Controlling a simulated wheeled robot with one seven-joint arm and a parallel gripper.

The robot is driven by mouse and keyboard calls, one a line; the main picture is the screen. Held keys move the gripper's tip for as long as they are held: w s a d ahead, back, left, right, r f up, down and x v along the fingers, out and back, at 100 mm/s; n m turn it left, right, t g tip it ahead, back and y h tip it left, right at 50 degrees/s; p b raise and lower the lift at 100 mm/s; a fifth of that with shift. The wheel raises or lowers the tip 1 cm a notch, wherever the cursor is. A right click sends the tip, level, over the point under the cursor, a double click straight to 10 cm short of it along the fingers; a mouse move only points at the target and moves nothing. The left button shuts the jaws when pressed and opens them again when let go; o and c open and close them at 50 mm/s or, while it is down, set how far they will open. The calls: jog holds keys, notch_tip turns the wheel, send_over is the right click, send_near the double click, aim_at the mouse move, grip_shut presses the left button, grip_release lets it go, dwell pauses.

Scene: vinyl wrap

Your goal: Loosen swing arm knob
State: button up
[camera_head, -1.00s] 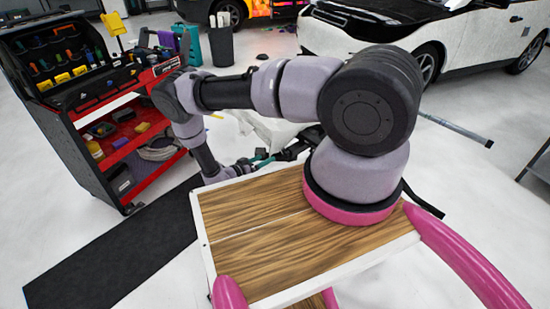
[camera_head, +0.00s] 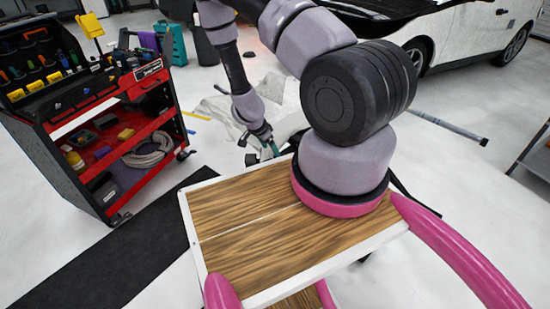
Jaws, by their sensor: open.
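My gripper (camera_head: 264,152) hangs at the end of my arm, just past the far edge of my wooden base top. Its fingers are small in the view and partly hidden by the wrist. It appears open, with nothing clearly between the fingers. A teal part shows at the fingers. Dark bars lie close behind the gripper; I cannot tell what they belong to. No swing arm knob can be made out.
A black and red tool cart (camera_head: 95,110) with open shelves stands at left. A crumpled white sheet (camera_head: 225,110) lies on the floor behind the gripper. A grey metal pole (camera_head: 447,126) lies at right. A white car (camera_head: 470,40) stands behind. A black mat (camera_head: 110,255) lies at left.

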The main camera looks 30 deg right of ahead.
jog(key=x, duration=0.7)
jog(key=c, duration=1.4)
